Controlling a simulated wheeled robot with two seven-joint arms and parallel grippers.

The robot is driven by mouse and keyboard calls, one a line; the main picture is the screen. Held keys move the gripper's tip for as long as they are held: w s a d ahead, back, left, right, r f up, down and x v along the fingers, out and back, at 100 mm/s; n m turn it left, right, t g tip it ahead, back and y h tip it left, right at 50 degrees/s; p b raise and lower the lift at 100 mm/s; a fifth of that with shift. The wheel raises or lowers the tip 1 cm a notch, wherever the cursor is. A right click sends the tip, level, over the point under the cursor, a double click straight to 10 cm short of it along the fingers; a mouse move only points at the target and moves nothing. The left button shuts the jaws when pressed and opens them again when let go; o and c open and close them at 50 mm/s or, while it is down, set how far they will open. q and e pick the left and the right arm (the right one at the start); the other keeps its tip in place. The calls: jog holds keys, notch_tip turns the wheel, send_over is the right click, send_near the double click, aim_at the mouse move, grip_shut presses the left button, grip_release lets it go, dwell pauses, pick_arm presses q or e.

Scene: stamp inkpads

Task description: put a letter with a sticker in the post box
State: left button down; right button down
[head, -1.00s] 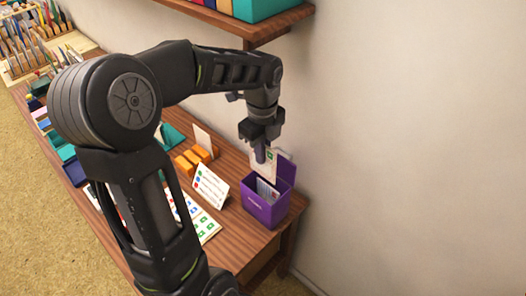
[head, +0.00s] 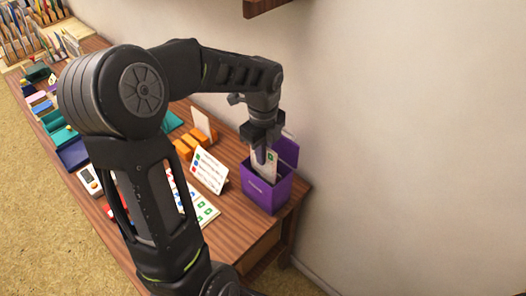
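The post box is a purple open-topped box (head: 266,191) near the right end of the wooden table, with its lid raised at the back. My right gripper is not in the head view.
A white card with coloured marks (head: 210,171) stands left of the box. A sticker sheet (head: 197,207) lies in front of it. Orange blocks (head: 187,147) and a white card (head: 201,124) stand behind. The wall is close behind the box; the table's right end is bare.

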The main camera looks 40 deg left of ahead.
pick_arm(q)
jog(key=shift+f, duration=0.25)
jog(key=c, duration=1.5)
grip_release()
jog(key=shift+c, duration=0.2)
jog(key=shift+r+p, duration=2.4)
jog(key=shift+r, duration=0.65)
